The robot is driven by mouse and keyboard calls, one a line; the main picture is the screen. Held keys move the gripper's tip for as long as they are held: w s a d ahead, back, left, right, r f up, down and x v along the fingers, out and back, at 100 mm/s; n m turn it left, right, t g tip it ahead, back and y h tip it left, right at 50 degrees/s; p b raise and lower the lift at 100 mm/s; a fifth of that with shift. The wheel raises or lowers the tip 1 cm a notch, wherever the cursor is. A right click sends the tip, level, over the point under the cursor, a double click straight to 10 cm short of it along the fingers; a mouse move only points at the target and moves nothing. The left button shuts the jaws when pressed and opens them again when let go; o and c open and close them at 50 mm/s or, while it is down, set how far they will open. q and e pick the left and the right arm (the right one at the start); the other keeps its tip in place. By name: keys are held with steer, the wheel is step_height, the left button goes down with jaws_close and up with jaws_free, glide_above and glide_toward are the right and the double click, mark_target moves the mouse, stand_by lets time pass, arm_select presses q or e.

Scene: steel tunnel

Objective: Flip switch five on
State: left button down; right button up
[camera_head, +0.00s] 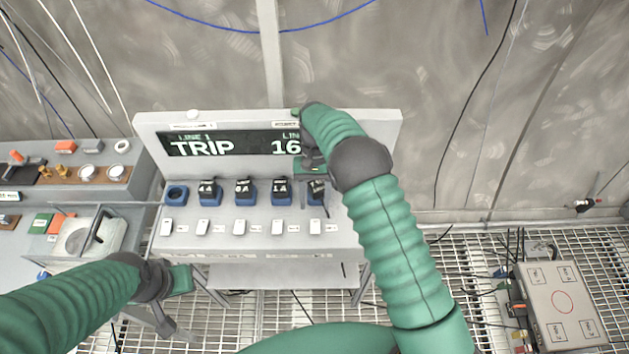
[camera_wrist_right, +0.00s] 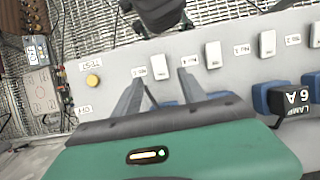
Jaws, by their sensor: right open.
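Switch five is the white rocker at the right end of the switch row (camera_head: 316,227) in the head view. In the right wrist view it is the white switch (camera_wrist_right: 160,67) beside the "No.5" label. I cannot tell which way it is set. My right gripper (camera_head: 316,188) is above the panel near the fifth blue socket, behind the switch. In the right wrist view its fingers (camera_wrist_right: 161,78) are apart and empty, with switch five in line between their tips; contact is not clear. My left gripper (camera_head: 178,281) is low, left of the panel's front; its fingers are not clear.
Several other white switches (camera_head: 239,227) continue left, with blue sockets and black plugs (camera_head: 245,190) behind. The display (camera_head: 225,144) reads "TRIP". A yellow button (camera_wrist_right: 93,80) lies beside switch five. A grey box (camera_head: 560,303) stands on the grating at right.

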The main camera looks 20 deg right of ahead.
steer(key=v, duration=0.9)
steer(key=shift+b, duration=0.4)
steer(key=s+d+n+t, duration=0.1)
steer(key=s+t, duration=0.2)
steer(key=s, duration=0.7)
steer(key=s+d+n+t+h, duration=0.1)
steer(key=s+t, duration=0.3)
steer(key=s, duration=0.7)
steer(key=shift+s+d+f+n, duration=0.2)
steer(key=shift+s+d+n, duration=0.15)
steer(key=shift+d+n, duration=0.35)
steer(key=shift+d, duration=0.1)
